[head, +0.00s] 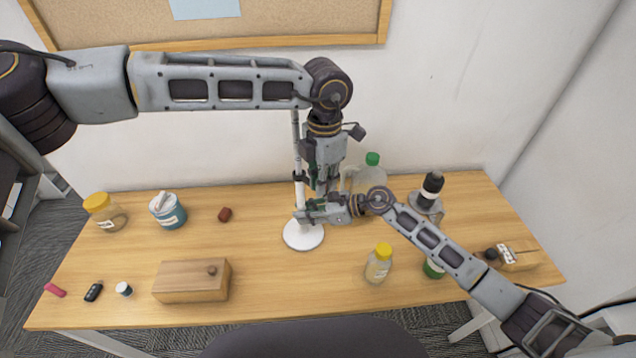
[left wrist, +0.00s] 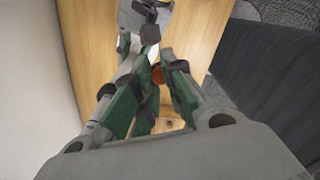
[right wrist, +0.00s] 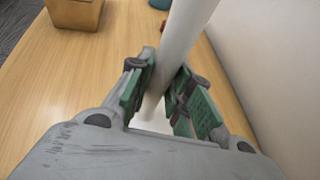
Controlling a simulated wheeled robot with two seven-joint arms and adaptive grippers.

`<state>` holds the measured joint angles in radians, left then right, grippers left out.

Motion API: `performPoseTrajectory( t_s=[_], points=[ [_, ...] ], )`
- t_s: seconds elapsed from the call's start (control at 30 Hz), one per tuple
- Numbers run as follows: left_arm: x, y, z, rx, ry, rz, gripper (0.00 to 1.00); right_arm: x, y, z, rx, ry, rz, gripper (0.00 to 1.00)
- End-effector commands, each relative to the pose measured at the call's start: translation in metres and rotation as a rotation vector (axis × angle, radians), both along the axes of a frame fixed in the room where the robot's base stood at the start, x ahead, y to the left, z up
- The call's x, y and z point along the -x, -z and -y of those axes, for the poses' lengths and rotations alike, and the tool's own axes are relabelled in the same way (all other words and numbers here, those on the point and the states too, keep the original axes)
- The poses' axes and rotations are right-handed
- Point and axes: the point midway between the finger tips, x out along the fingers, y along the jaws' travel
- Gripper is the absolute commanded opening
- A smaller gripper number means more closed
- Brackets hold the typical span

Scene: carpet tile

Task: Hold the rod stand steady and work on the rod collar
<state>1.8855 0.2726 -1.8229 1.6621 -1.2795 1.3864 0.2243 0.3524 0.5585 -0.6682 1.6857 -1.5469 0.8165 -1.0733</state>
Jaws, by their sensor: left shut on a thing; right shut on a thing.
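The rod stand has a round white base (head: 303,236) on the table and a white post with a thin grey rod above it, upright. My right gripper (head: 302,214) is shut around the lower white post, low over the base. The white post (right wrist: 180,45) runs between its green-padded fingers in the right wrist view. The dark rod collar (head: 298,177) sits higher on the rod. My left gripper (head: 317,188) points down just right of the rod at about collar height, shut on the collar; its grip is mostly hidden. The left fingers (left wrist: 158,100) also show in the left wrist view.
Behind my grippers stands a clear bottle with a green cap (head: 372,160). A yellow-capped bottle (head: 379,264) stands right of the base. A wooden box (head: 192,282), a blue tub (head: 168,212) and a jar (head: 104,212) are on the left. The front middle is clear.

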Motion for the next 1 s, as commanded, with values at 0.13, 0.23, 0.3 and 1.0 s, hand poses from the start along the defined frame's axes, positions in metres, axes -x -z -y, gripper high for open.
performPoseTrajectory(
  t_s=[0.13, 0.23, 0.3, 1.0],
  points=[
    [-0.006, 0.001, 0.005, 0.0, -0.087, 0.001, 0.0, 0.001, 0.001, 0.0, 0.001, -0.002, -0.003, 0.04],
    [-0.009, 0.0, 0.007, 0.0, -0.132, 0.001, 0.0, 0.001, 0.001, 0.0, 0.001, -0.003, -0.003, 0.04],
    [-0.01, 0.0, 0.009, 0.001, -0.158, 0.0, 0.0, 0.001, 0.001, 0.0, 0.001, -0.003, -0.003, 0.04],
    [-0.012, 0.001, 0.01, -0.001, -0.2, 0.0, 0.26, 0.002, 0.002, -0.001, 0.001, -0.003, -0.004, 0.04]
  ],
)
